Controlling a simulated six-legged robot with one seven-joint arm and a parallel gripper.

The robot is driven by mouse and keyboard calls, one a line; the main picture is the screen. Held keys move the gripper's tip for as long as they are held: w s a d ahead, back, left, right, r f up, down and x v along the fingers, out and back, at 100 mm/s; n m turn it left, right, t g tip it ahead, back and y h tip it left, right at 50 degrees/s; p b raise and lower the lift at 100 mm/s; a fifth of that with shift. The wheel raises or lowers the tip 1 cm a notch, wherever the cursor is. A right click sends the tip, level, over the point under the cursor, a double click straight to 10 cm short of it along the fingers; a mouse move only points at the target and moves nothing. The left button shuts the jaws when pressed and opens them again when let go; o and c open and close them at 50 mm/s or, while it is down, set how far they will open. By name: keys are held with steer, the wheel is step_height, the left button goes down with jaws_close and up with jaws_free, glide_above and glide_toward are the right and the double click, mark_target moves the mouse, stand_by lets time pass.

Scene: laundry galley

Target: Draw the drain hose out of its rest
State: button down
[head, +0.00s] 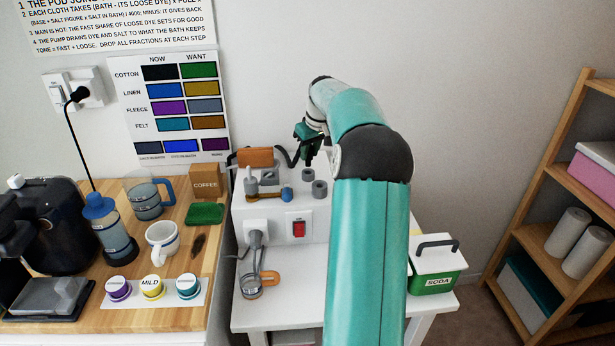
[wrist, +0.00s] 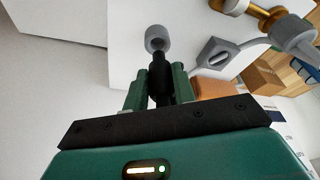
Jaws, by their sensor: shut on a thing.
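My gripper (head: 309,151) is above the white box (head: 282,222) on the small white table, with its fingers pointing down. In the wrist view my gripper (wrist: 161,72) is shut on a black, narrow-tipped piece, which I take to be the drain hose end (wrist: 160,82). Its tip lies in line with a grey round socket (wrist: 157,39), likely the rest; I cannot tell whether the tip is inside it or just clear. In the head view a black hose (head: 289,158) curves left of the gripper, and two grey ring sockets (head: 319,188) stand on the box.
A soda tub (head: 435,266) stands right; a wooden counter (head: 60,328) with cups is left. Space above the box looks clear.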

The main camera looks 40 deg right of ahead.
steer(key=shift+r, duration=1.25)
